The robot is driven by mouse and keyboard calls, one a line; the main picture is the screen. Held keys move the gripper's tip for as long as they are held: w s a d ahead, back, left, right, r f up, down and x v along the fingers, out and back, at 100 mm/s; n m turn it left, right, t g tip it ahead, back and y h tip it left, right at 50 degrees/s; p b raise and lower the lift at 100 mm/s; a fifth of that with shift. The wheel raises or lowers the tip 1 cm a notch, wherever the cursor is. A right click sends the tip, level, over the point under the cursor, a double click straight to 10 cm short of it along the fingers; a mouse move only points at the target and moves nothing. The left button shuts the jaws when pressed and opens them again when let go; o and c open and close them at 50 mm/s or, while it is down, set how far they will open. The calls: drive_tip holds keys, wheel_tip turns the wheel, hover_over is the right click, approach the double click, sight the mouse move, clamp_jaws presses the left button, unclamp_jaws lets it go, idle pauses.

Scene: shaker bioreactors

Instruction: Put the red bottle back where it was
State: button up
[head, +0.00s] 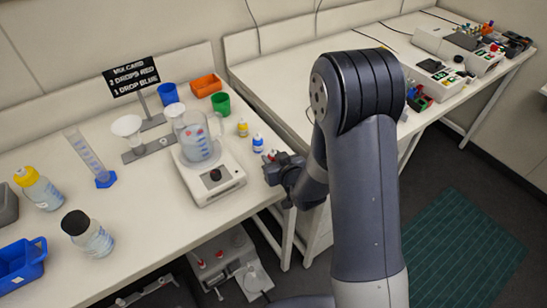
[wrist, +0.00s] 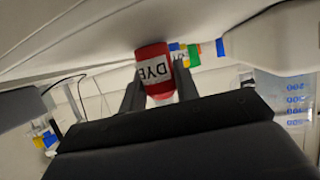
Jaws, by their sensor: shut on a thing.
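The red bottle (wrist: 153,62), labelled DYE, sits between the two jaws of my gripper (wrist: 160,82) in the wrist view, with its text upside down. In the head view my gripper (head: 273,169) is at the front right edge of the left table, and a bit of the red bottle (head: 271,155) shows at its tips. Whether the bottle touches the table cannot be told. A yellow dye bottle (head: 243,128) and a blue dye bottle (head: 258,144) stand in a line just behind and left of it.
A beaker (head: 196,142) stands on a white stirrer or scale (head: 217,184) left of my gripper. Bare table lies behind the dye bottles.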

drive_tip(key=shift+f, duration=0.15)
drive_tip(key=o, duration=0.9)
drive_tip(key=b+v, duration=0.2)
drive_tip(key=v, duration=1)
